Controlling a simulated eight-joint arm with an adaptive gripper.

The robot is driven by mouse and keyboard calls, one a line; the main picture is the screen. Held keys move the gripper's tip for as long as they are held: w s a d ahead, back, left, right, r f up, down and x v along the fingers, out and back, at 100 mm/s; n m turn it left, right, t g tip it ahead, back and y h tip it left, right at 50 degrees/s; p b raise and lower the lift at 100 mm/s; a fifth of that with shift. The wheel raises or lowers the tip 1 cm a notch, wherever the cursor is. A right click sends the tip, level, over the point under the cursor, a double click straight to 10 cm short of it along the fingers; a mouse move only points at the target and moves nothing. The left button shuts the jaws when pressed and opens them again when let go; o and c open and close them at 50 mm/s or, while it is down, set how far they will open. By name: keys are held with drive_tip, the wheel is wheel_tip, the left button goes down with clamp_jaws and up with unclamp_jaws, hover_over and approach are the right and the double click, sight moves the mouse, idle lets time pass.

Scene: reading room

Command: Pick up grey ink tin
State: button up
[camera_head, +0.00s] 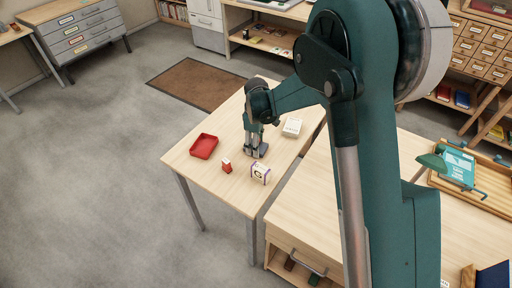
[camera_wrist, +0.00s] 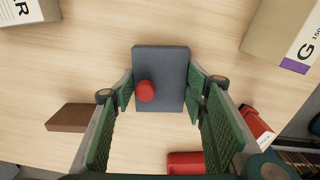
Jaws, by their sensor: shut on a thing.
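The grey ink tin (camera_wrist: 172,65) is a blue-grey block with a round red cap (camera_wrist: 146,91), seen in the wrist view between my fingers. My gripper (camera_wrist: 163,92) is shut on it, with a green-padded finger against each side. In the head view my gripper (camera_head: 257,152) points down at the light wooden table (camera_head: 218,184). The tin is small and partly hidden by the fingers there. I cannot tell whether it touches the tabletop.
Around my gripper are a red tray (camera_head: 204,146), a small red-and-white box (camera_head: 227,165), a white box with purple edging (camera_head: 260,174) and a pale box (camera_head: 292,127). A brown block (camera_wrist: 72,117) lies left in the wrist view. The table's near left corner is bare.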

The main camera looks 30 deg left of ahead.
drive_tip(key=shift+r, duration=0.1)
wheel_tip(320, 180, up, 10)
drive_tip(key=p, duration=0.1)
idle(0.5)
